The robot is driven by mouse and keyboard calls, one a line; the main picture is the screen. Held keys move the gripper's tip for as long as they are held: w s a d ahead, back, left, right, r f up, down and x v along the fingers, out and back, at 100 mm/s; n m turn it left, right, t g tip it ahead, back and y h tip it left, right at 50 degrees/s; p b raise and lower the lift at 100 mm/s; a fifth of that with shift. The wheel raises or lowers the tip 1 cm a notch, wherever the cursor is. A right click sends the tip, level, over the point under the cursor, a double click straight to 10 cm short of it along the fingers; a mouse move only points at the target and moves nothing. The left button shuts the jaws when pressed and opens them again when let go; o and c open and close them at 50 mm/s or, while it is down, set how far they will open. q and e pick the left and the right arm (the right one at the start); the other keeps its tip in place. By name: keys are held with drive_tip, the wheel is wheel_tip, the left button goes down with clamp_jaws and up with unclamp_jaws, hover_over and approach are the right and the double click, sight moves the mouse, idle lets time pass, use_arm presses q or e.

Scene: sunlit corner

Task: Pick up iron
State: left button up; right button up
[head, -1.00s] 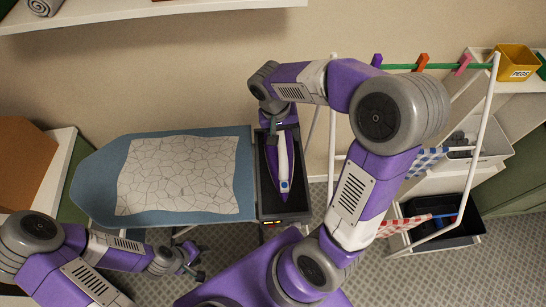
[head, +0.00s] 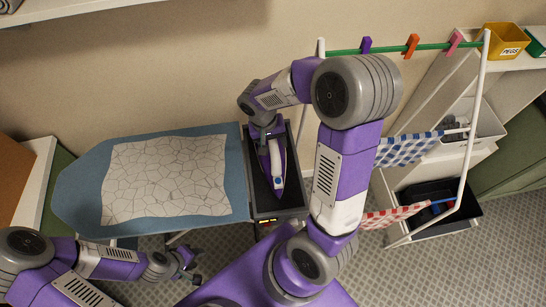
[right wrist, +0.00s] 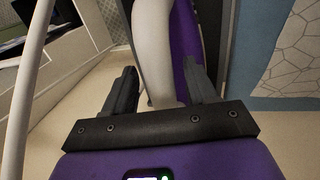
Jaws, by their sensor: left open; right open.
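The purple and white iron (head: 276,170) lies on a dark rest (head: 293,197) at the right end of the ironing board (head: 82,190). Its tip points toward the front. My right gripper (head: 264,131) is over the iron's back end in the head view, its fingers partly hidden. In the right wrist view, my right gripper (right wrist: 161,88) is open, with the iron's white handle (right wrist: 152,45) between its two dark fingers. The purple body lies close by the right finger. My left gripper (head: 192,268) is open and empty near the front edge of the board.
A patterned cloth (head: 165,178) lies flat on the board. To the right stands a white drying rack (head: 472,130) with checked cloths and a green line with pegs. A yellow peg box (head: 503,41) sits on a shelf. A wall is close behind.

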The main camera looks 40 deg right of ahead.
drive_tip(key=shift+c, duration=0.5)
clamp_jaws()
drive_tip(key=shift+w+r, duration=0.15)
